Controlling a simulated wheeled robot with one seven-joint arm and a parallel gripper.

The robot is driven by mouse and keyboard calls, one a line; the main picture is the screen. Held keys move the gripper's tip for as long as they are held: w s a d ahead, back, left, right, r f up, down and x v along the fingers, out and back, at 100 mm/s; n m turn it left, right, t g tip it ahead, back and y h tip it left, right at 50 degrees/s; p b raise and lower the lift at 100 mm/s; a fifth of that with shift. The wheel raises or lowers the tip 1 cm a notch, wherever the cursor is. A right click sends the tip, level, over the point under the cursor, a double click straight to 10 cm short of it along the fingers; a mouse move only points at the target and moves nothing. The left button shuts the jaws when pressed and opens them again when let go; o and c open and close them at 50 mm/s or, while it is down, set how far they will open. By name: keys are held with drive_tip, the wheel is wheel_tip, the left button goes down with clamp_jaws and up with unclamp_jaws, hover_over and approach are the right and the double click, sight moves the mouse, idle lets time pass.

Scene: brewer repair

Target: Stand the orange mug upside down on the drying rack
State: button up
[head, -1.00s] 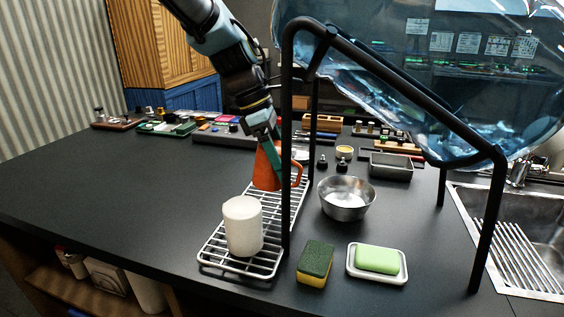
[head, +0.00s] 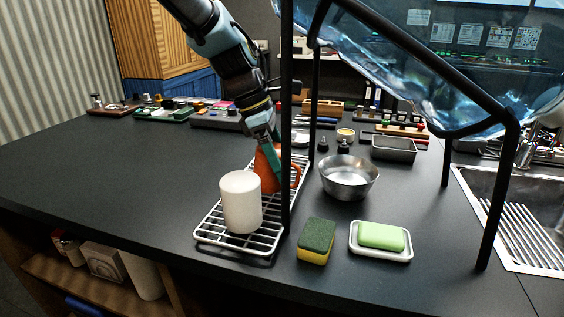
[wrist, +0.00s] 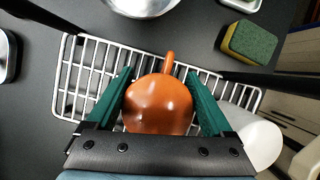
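The orange mug (head: 268,172) is between the green fingers of my gripper (head: 268,152), over the far part of the wire drying rack (head: 207,233). In the wrist view, the rounded orange mug (wrist: 158,106) has its closed base facing the camera and its handle pointing up the picture. Both fingers of my gripper (wrist: 160,78) lie against its sides, shut on it. The mug is upside down, perhaps slightly tilted. Its lower edge is partly hidden, so I cannot tell whether it touches the rack (wrist: 88,62).
A white cylinder (head: 241,203) stands on the rack's near end. A black frame post (head: 287,120) rises close to my gripper's right. A metal bowl (head: 349,180), sponge (head: 316,241) and green soap (head: 381,236) in a dish lie right of the rack.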

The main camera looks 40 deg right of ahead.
drive_tip(key=shift+o, duration=0.9)
drive_tip(key=b+v, duration=0.1)
drive_tip(key=v, duration=1)
drive_tip(key=shift+f, duration=0.1)
drive_tip(key=shift+s, duration=0.1)
